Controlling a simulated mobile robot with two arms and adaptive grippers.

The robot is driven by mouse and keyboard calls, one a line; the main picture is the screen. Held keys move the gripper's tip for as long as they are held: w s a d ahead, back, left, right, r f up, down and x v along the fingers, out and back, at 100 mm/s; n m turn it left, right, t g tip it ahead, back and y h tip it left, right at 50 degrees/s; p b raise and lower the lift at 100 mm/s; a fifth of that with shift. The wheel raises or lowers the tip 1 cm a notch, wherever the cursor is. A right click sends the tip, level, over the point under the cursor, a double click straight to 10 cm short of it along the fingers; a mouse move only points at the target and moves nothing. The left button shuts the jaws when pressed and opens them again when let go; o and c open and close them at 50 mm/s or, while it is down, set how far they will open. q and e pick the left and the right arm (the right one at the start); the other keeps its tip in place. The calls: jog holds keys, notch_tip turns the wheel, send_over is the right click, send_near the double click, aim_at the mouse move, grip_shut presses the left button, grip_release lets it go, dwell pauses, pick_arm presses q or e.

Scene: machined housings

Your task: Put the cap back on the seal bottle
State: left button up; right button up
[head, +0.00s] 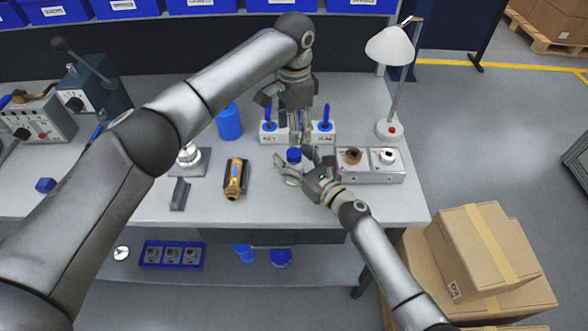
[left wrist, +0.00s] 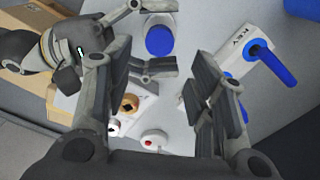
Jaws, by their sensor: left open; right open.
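The blue cap (head: 293,155) shows at the top of the pale seal bottle, whose body is mostly hidden by my right gripper in the head view. In the left wrist view the cap (left wrist: 159,40) is a blue disc with the white bottle (left wrist: 161,19) behind it; whether it is fully seated I cannot tell. My right gripper (head: 297,166) is open, with its fingers on either side of the bottle; contact is unclear. My left gripper (head: 299,138) is open and empty, pointing down just above and behind the cap; its fingers show in the left wrist view (left wrist: 160,95).
Behind the bottle stand white holders with blue-handled tools, one marked KEY (head: 269,138). A grey block with a brown and a white fitting (head: 368,174) is to the right, beside a lamp (head: 389,127). A brass-and-black part (head: 235,180) and blue cylinder (head: 229,122) stand left.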

grip_shut()
pick_arm(q)
jog(key=o, duration=0.6)
jog(key=shift+c, duration=0.2)
pick_arm(e)
jog(key=shift+s+f, duration=0.1)
pick_arm(q)
notch_tip(320, 180, up, 12)
pick_arm(e)
jog(key=shift+f, duration=0.2)
pick_arm(q)
jog(key=shift+s, duration=0.1)
pick_arm(e)
jog(key=shift+c, duration=1.7)
grip_release()
jog(key=shift+o, duration=1.3)
jog(key=shift+r, duration=0.1)
